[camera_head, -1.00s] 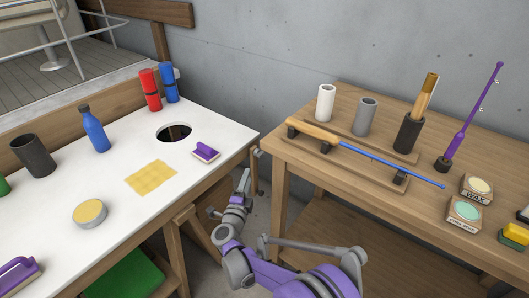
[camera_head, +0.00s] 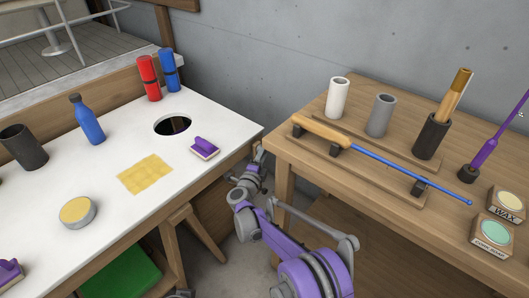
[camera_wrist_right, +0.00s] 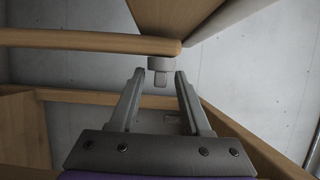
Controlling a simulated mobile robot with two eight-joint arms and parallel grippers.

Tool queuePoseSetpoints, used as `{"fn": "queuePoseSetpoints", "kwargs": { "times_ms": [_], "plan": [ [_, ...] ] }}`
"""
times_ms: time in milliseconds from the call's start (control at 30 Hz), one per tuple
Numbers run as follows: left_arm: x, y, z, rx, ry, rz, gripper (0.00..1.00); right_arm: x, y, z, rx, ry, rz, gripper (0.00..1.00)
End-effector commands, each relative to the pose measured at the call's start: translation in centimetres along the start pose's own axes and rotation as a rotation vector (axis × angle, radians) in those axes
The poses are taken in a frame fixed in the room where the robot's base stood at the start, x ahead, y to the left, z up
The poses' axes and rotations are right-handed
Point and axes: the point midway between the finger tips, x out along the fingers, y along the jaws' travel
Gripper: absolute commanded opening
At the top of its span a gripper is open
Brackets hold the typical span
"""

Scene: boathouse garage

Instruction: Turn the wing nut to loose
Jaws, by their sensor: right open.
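The wing nut (camera_wrist_right: 160,64) is a small grey knob with a narrower tab at its lower end. In the right wrist view it sits against the end of a wooden rail. My right gripper (camera_wrist_right: 159,78) is open, with one finger on either side of the nut's tab and visible gaps on both sides. In the head view my right gripper (camera_head: 259,160) is beside the white-topped bench's right edge, in the gap between the two benches; the nut cannot be made out there. My left gripper is not in view.
The white-topped bench (camera_head: 110,215) holds a blue bottle (camera_head: 88,120), a yellow cloth (camera_head: 145,174), a tin (camera_head: 78,212) and a purple-handled brush (camera_head: 205,148). The wooden bench (camera_head: 300,170) on the right carries a rod on a rack, cups and boxes. The gap between them is narrow.

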Motion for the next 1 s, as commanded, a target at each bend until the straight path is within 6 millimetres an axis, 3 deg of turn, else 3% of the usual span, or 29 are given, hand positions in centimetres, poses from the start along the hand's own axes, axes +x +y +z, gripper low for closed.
{"fn": "queuePoseSetpoints", "kwargs": {
  "times_ms": [133,433,700,1000],
  "plan": [
    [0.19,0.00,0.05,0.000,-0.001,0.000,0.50,1.07,0.02,0.00,0.000,0.000,0.000,0.47],
    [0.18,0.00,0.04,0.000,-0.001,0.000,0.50,1.25,-0.03,0.00,0.000,-0.001,0.000,0.47],
    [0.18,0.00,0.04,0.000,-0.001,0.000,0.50,1.23,-0.04,0.01,0.000,-0.001,0.000,0.00],
    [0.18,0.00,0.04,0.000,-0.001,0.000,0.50,1.17,-0.06,0.20,-0.001,-0.005,0.000,0.00]
  ]
}}
